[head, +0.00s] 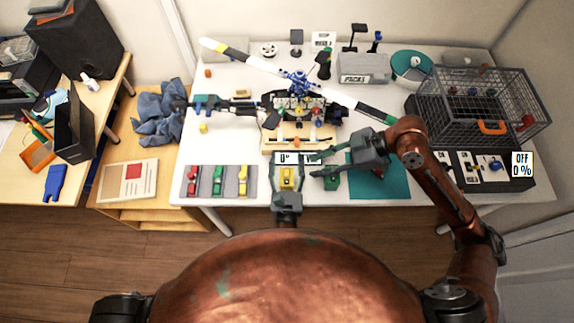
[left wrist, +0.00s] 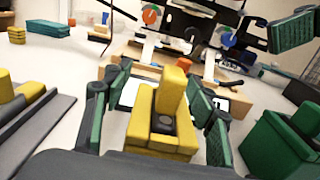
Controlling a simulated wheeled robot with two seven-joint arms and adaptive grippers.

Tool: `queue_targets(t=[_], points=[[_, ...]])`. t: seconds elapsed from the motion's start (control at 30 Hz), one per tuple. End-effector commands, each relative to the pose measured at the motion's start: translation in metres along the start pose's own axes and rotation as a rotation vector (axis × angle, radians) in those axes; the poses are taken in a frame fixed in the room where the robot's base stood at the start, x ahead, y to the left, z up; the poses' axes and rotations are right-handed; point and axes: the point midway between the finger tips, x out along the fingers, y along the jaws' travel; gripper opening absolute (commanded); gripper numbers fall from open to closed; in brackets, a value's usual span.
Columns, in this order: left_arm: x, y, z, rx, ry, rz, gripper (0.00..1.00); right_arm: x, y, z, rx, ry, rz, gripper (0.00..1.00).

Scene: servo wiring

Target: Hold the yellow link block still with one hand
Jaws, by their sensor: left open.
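The yellow link block (head: 287,178) stands at the front edge of the white table, below a display reading 0°. In the left wrist view the yellow link block (left wrist: 163,133) has a stepped shape with a dark round spot. My left gripper (head: 288,170) is open, with one green-padded finger on each side of the block; I cannot tell whether the pads touch it.
A wooden-based rig (head: 297,138) with a long striped rotor stands behind the block. A grey tray (head: 206,191) with red, green and yellow pieces lies to the left. A teal mat (head: 394,184) and a wire cage (head: 470,103) are to the right.

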Motion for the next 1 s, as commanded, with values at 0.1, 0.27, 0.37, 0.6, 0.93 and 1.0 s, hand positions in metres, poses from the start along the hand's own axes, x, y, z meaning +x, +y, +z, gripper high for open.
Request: queue_targets(t=[0.1,0.27,0.37,0.6,0.93,1.0], points=[[-0.0001,0.0,0.0,0.0,0.0,0.0,0.52,0.0,0.0,0.0,0.0,0.0,0.0,0.29],[-0.0002,0.0,0.0002,0.0,0.0,0.0,0.43,-0.0001,-0.0001,0.0001,0.0,0.0,0.0,0.29],[-0.0003,-0.0001,0.0002,0.0,0.0,0.0,0.36,-0.0002,-0.0001,0.0002,0.0,0.0,0.0,0.29],[-0.0003,0.0,0.0001,0.0,0.0,0.0,0.19,-0.0002,-0.0001,0.0002,0.0,0.0,0.0,0.29],[-0.0004,0.0001,0.0001,0.0,0.0,0.0,0.0,-0.0001,0.0,0.0002,0.0,0.0,0.0,0.29],[-0.0004,0.0001,0.0001,0.0,0.0,0.0,0.0,-0.0001,0.0,0.0002,0.0,0.0,0.0,0.29]])
